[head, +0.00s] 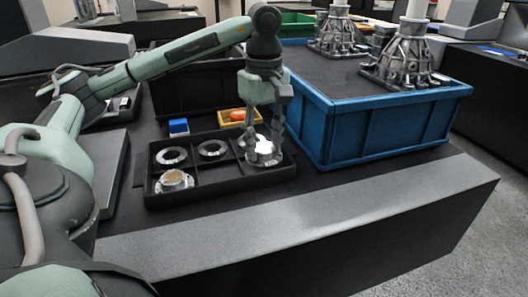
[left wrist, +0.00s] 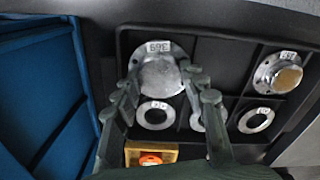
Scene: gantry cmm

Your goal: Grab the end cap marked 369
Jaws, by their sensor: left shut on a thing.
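The end cap marked 369 (left wrist: 160,78) is a silver flanged piece in a corner compartment of the black divided tray (left wrist: 215,42). Its label shows at its flange in the left wrist view. My left gripper (left wrist: 163,70) has its fingers on either side of the cap and is shut on it. In the head view the left gripper (head: 266,150) points down into the tray's right end, over the shiny cap (head: 262,158). The cap appears still down in the tray. My right gripper is not in view.
Another flanged cap (head: 175,180) sits in the tray's front left compartment. Flat rings (head: 212,148) lie in the back row. A large blue crate (head: 380,125) stands close right of the tray.

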